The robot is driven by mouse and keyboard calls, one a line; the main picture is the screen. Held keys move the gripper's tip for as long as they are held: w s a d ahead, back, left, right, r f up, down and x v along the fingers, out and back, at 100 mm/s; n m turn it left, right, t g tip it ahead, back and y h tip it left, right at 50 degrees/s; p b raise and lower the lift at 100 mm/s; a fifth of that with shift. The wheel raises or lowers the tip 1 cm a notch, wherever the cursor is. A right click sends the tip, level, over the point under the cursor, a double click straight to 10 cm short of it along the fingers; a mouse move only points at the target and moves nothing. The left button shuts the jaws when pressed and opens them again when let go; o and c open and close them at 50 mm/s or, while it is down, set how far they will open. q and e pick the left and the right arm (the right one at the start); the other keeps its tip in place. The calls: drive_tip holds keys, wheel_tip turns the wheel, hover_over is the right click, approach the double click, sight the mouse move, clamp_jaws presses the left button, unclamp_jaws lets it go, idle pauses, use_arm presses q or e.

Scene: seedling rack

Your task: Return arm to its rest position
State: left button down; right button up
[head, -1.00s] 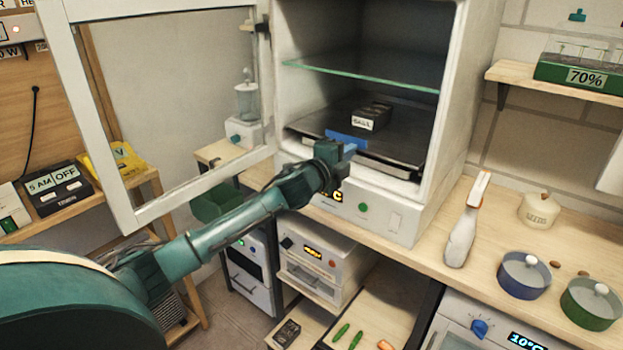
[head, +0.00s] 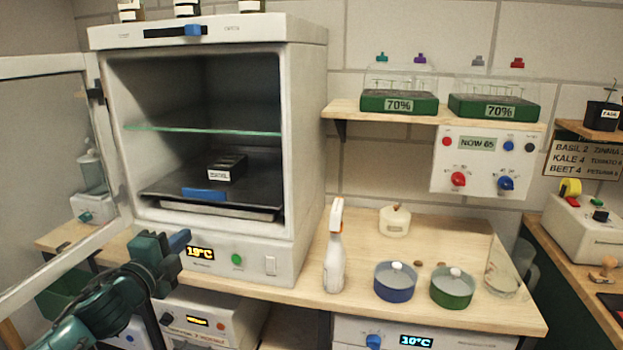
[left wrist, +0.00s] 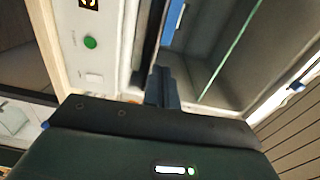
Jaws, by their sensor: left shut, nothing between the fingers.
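My left gripper (head: 180,240) is shut and empty. In the head view it is at the lower left, in front of the cabinet's lower front panel and below the open chamber. In the left wrist view its shut fingers (left wrist: 160,88) point toward the white cabinet front and the chamber opening. The white cabinet (head: 308,150) has its glass door (head: 40,150) swung open to the left. Inside, a dark tray (head: 160,187) with a blue front handle (head: 204,194) bears a small black labelled seedling pot block (head: 227,168). My right gripper is not in view.
On the wooden bench (head: 350,245) to the right stand a white spray bottle (head: 335,255), a blue pot (head: 395,283), a green pot (head: 452,290) and a cream jar (head: 395,222). A shelf (head: 350,110) above holds two green racks (head: 400,102). The open door borders my left arm.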

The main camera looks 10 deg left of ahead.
use_arm(q)
drive_tip(key=s+d+f+n+g, duration=0.1)
drive_tip(key=s+d+f+n, duration=0.15)
drive_tip(key=f, duration=0.35)
drive_tip(key=s+d+f+n+g+h, duration=0.1)
drive_tip(key=s+d+f+n+g, duration=0.1)
drive_tip(key=s+d+f, duration=0.3)
drive_tip(key=s+d+f+n+g, duration=0.1)
drive_tip(key=s+d+f+n, duration=0.1)
drive_tip(key=f, duration=0.5)
drive_tip(key=s+d+f+n+g, duration=0.1)
drive_tip(key=s+d+f+n, duration=0.2)
drive_tip(key=s, duration=0.2)
drive_tip(key=s+d+f+n+g, duration=0.1)
drive_tip(key=s+d+f+n, duration=0.2)
drive_tip(key=s, duration=0.3)
drive_tip(key=s+d+f+n+g+p, duration=0.1)
drive_tip(key=s+d+f+n, duration=0.2)
drive_tip(key=s, duration=0.3)
drive_tip(key=shift+f+h, duration=0.4)
drive_tip(key=shift+f, duration=0.3)
